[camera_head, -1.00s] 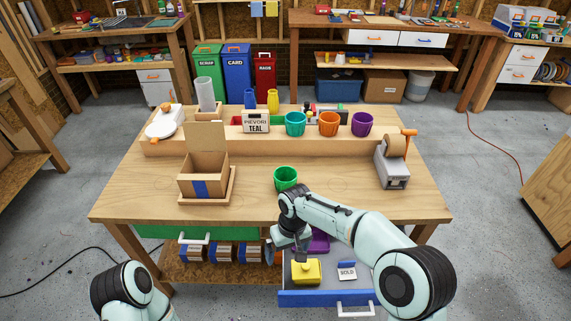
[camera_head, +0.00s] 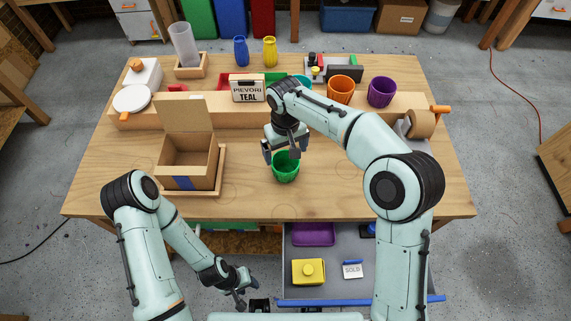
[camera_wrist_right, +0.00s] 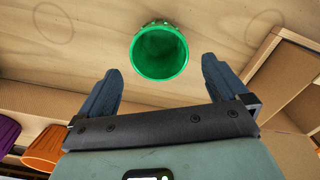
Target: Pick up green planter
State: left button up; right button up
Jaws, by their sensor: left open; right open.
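The green planter (camera_head: 286,167) stands upright on the wooden table, right of the open cardboard box. It also shows in the right wrist view (camera_wrist_right: 160,52), its open mouth facing the camera, ahead of the fingers. My right gripper (camera_head: 284,155) is open above and just behind the planter in the head view. In the wrist view its two fingers (camera_wrist_right: 160,85) are spread and empty, and the planter's rim lies beyond their tips. Whether they touch it cannot be told. My left gripper (camera_head: 247,289) is open and low in front of the table, away from the planter.
An open cardboard box (camera_head: 189,152) sits on a wooden tray at left. An orange planter (camera_head: 341,90), a purple planter (camera_head: 381,92) and a PIEVORI TEAL sign (camera_head: 247,88) stand on the rear riser. An open drawer (camera_head: 330,281) juts out below the table's front edge.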

aim_at(285, 166)
jog(key=f, duration=0.9)
jog(key=shift+w+f, duration=0.2)
jog(key=shift+w, duration=0.05)
jog(key=shift+c, duration=0.3)
jog(key=c, duration=0.8)
